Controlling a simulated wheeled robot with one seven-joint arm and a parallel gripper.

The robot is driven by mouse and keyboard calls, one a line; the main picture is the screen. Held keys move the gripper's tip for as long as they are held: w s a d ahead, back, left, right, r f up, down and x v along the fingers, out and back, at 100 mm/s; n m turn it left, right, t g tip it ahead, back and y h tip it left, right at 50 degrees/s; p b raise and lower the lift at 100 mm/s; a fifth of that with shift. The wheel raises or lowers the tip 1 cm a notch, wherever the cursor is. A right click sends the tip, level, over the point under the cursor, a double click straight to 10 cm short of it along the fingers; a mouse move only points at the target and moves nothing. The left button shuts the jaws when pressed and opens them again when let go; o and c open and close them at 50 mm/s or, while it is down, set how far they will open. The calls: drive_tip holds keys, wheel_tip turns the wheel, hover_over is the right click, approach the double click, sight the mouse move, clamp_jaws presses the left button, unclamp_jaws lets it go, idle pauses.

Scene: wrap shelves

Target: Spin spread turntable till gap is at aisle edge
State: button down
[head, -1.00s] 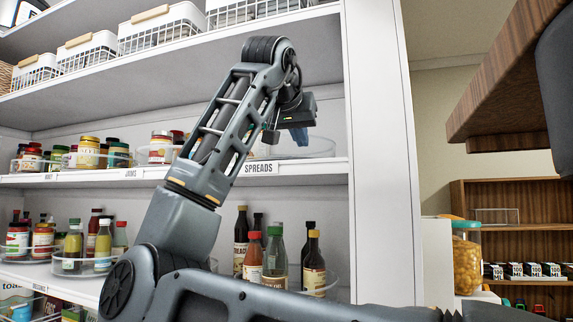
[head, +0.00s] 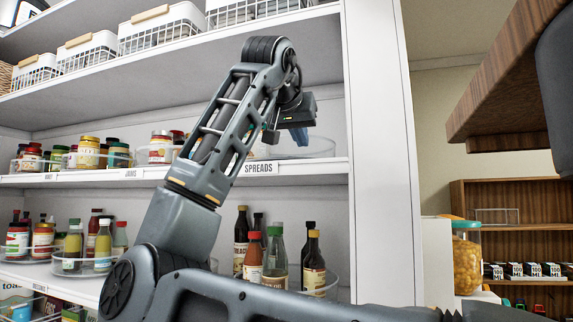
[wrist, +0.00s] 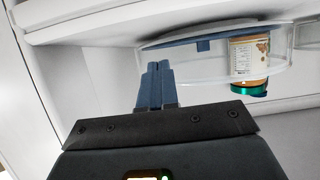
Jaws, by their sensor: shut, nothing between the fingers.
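The clear spread turntable (head: 322,149) stands on the shelf above the SPREADS label (head: 259,169), partly hidden behind my arm. In the wrist view its clear wall (wrist: 190,62) curves across the upper part, and the shelf appears upside down. One jar with a teal lid (wrist: 252,72) stands on it at the right of that view. The stretch left of the jar looks empty. My gripper (head: 300,137) has its blue fingers shut together and empty. In the wrist view the fingers (wrist: 157,70) reach the turntable's near rim; I cannot tell if they touch.
Turntables with jars (head: 88,153) stand left on the same shelf. Bottles (head: 274,258) stand on the shelf below. A white upright panel (head: 378,150) closes the shelf's right side. White baskets (head: 160,27) line the shelf above. A wooden overhang (head: 505,85) is at the right.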

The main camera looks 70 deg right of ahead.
drive_tip(key=shift+w+d, duration=0.35)
drive_tip(key=shift+d, duration=0.1)
drive_tip(key=shift+a, duration=0.1)
drive_tip(key=shift+s+a, duration=0.45)
drive_tip(key=shift+a, duration=0.3)
drive_tip(key=shift+s+a, duration=0.4)
drive_tip(key=shift+a, duration=0.3)
drive_tip(key=b+v, duration=0.2)
drive_tip(key=v, duration=0.5)
drive_tip(key=shift+a+r, duration=0.2)
drive_tip(key=shift+a, duration=0.2)
drive_tip(key=shift+w, duration=0.15)
